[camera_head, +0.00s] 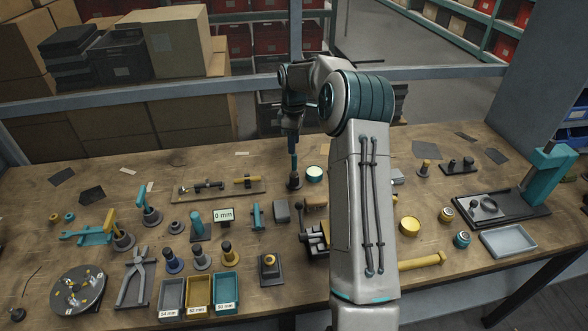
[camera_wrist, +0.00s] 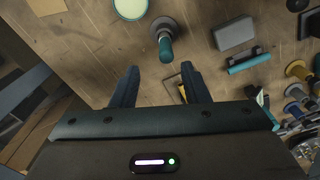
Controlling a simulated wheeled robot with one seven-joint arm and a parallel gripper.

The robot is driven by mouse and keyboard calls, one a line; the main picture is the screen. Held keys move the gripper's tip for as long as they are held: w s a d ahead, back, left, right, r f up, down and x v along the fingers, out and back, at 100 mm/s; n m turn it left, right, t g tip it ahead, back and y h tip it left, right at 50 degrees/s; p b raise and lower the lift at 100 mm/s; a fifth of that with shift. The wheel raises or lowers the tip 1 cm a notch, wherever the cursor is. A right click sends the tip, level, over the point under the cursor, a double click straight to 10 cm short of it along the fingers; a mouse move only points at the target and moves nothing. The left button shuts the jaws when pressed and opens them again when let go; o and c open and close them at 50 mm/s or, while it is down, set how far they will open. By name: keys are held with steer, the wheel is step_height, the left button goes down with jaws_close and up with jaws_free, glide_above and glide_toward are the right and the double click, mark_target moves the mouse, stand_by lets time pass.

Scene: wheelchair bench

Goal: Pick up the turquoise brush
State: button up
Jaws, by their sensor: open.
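The turquoise brush (camera_wrist: 166,48) appears to be the upright turquoise handle on a dark round base in the wrist view. In the head view its base (camera_head: 295,182) stands on the bench in front of my arm's far end. My gripper (camera_wrist: 160,66) points down, open and empty, with the handle ahead of and roughly between its fingertips, apart from them. In the head view my gripper (camera_head: 292,132) is above the brush, seen edge-on, so the gap between them is hard to judge.
A jar with a pale lid (camera_head: 314,174) stands close beside the brush. A grey block (camera_head: 281,212) and a turquoise bar-like tool (camera_head: 256,215) lie nearer. A board with tools (camera_head: 220,191) lies to the left. My arm hides part of the bench's middle.

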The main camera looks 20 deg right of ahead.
mark_target(294, 166)
step_height(294, 166, down, 5)
steer(key=shift+r, duration=0.15)
steer(key=shift+s+a+f+p, duration=0.15)
steer(key=shift+f+p, duration=0.15)
steer(key=shift+f, duration=0.6)
steer(key=shift+s+d+f+p, duration=0.1)
steer(key=shift+f+p, duration=0.2)
steer(key=shift+f, duration=0.55)
steer(key=shift+s+a+f+p, duration=0.15)
steer(key=shift+f+p, duration=0.15)
steer(key=shift+f, duration=0.6)
steer(key=shift+d, duration=0.1)
jaws_close()
